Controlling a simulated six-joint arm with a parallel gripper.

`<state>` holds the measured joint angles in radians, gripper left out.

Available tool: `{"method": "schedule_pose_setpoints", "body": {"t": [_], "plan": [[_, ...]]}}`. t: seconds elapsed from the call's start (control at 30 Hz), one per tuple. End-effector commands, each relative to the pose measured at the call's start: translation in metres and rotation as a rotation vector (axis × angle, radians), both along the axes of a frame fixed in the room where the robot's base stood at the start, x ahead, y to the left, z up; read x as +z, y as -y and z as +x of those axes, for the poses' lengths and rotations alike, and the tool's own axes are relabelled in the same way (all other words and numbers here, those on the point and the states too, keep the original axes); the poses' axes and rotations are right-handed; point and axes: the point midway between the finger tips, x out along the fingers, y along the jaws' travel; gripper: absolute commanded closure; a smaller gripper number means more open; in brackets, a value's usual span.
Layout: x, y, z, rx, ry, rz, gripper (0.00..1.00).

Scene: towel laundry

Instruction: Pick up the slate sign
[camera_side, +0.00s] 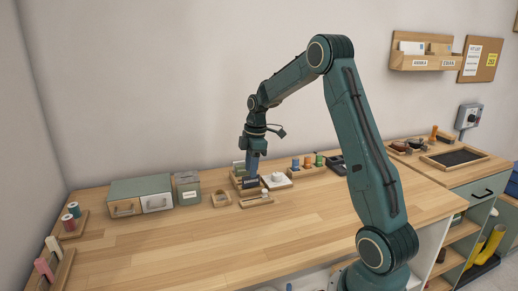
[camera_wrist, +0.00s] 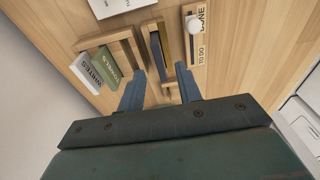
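The slate sign (camera_wrist: 157,52) is a dark, narrow slab standing in a wooden holder (camera_wrist: 166,38) at the top middle of the wrist view. In the side view a dark piece that looks like this sign (camera_side: 250,182) sits just below my gripper (camera_side: 252,172). In the wrist view my gripper (camera_wrist: 161,72) is open, its two blue fingers apart on either side of the holder's near end. Nothing is held between them. I cannot tell whether a finger touches the sign or holder.
A white sign (camera_wrist: 88,72) and a green sign (camera_wrist: 104,60) lean in a rack to the left. A DONE/TO DO board (camera_wrist: 198,50) with a white knob is close on the right. Drawer boxes (camera_side: 141,196) stand left; the front of the bench (camera_side: 200,245) is clear.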

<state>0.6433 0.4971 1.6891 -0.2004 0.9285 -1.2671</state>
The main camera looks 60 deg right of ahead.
Motion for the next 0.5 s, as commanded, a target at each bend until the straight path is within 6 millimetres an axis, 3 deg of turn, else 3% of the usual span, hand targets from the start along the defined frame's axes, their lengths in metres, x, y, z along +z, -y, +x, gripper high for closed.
{"method": "schedule_pose_setpoints", "body": {"t": [0.23,0.5], "plan": [[-0.03,-0.001,0.0,0.0,-0.004,0.002,0.65],[-0.04,-0.002,0.001,0.001,-0.001,-0.002,0.65]]}}
